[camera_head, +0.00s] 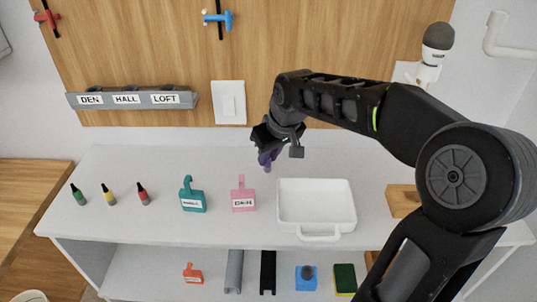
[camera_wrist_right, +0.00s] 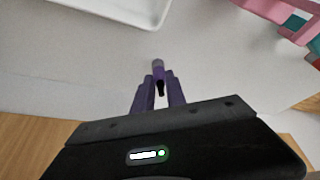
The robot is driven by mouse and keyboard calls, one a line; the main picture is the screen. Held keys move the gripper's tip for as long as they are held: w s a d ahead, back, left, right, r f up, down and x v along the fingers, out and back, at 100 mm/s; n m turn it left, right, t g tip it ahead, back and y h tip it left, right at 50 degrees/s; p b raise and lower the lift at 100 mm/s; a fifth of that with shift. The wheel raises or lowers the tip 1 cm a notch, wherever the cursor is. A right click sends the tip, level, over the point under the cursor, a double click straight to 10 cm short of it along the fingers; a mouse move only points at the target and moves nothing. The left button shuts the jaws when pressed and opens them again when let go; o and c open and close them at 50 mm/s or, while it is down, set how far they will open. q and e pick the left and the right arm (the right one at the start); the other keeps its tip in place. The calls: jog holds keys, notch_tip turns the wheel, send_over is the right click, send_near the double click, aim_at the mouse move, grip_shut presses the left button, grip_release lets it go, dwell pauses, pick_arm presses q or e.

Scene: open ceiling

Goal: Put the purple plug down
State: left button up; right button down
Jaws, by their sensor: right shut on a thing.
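My right gripper (camera_head: 268,158) is shut on the purple plug and holds it above the white worktop, left of the white tray. In the right wrist view the purple plug (camera_wrist_right: 158,68) shows between the tips of the purple fingers of the right gripper (camera_wrist_right: 159,92), with a dark part towards the palm. In the head view the plug is small and hard to tell from the fingers. The white worktop (camera_head: 130,220) lies below, and the plug appears apart from it. My left gripper is not in view.
A white tray (camera_head: 318,205) stands right of the gripper. A pink tag (camera_head: 243,195) and a teal tag (camera_head: 192,198) stand to the left. Green (camera_head: 78,195), yellow (camera_head: 108,194) and red (camera_head: 143,194) plugs stand farther left. A wooden block (camera_head: 402,200) is at the right.

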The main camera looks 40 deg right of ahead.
jog(key=shift+f, duration=0.2)
jog(key=c, duration=1.4)
grip_release()
jog(key=shift+o, duration=0.2)
jog(key=shift+r, duration=0.15)
jog(key=shift+r, duration=0.2)
jog(key=v, duration=1.1)
jog(key=shift+s+r, duration=0.15)
jog(key=shift+r, duration=0.25)
